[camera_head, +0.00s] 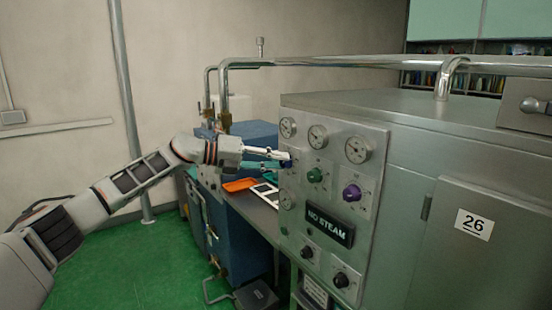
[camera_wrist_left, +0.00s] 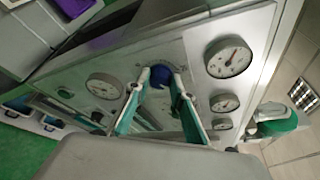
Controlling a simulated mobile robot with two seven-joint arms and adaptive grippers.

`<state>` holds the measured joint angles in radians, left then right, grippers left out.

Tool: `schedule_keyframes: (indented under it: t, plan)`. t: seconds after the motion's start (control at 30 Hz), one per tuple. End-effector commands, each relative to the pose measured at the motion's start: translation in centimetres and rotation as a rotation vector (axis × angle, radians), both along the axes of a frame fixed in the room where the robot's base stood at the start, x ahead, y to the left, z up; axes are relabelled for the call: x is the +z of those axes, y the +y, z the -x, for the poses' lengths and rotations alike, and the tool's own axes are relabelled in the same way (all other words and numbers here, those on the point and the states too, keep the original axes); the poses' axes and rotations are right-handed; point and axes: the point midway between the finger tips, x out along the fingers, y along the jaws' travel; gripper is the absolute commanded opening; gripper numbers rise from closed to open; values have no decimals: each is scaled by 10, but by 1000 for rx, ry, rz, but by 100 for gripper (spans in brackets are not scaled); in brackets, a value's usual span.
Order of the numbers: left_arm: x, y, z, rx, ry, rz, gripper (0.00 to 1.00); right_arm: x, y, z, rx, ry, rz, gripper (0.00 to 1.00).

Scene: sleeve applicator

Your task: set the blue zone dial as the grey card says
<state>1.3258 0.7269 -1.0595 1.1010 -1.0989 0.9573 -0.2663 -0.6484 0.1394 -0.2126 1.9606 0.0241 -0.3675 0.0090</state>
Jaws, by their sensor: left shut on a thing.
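The blue zone dial (camera_head: 284,155) is on the left part of the steel control panel (camera_head: 296,238). My left gripper (camera_head: 282,160) reaches it from the left and is shut on it. In the left wrist view the blue dial (camera_wrist_left: 161,76) sits between the two fingertips (camera_wrist_left: 160,82). Its pointer and scale marks cannot be read, as the fingers cover part of it. I cannot make out a grey card for certain. A pale card or frame (camera_head: 265,194) lies on the bench left of the panel, its writing too small to read. My right gripper is not in view.
A green dial (camera_head: 315,175) and a purple dial (camera_head: 352,192) are right of the blue one. Gauges (camera_head: 318,136) sit above, a NO STEAM sign (camera_head: 329,226) and black knobs (camera_head: 341,280) below. An orange tray (camera_head: 239,184) is on the bench. A metal rail (camera_head: 360,62) runs above.

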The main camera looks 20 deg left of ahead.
Motion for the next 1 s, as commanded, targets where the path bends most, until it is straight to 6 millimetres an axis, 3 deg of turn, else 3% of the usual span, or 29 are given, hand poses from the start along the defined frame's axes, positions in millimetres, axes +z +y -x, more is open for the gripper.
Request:
schedule_keyframes:
  t: [0.13, 0.4, 0.97, 1.0]
  plan:
    - [1, -1, 1, -2, -55, -73, 2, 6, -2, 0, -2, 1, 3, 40]
    - [1, -2, 1, -1, -115, -150, 2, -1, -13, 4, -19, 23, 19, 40]
    - [0, -2, 1, -2, -130, -172, 2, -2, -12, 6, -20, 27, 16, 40]
    - [0, -2, 1, -2, -130, -172, 31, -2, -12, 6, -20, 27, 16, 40]
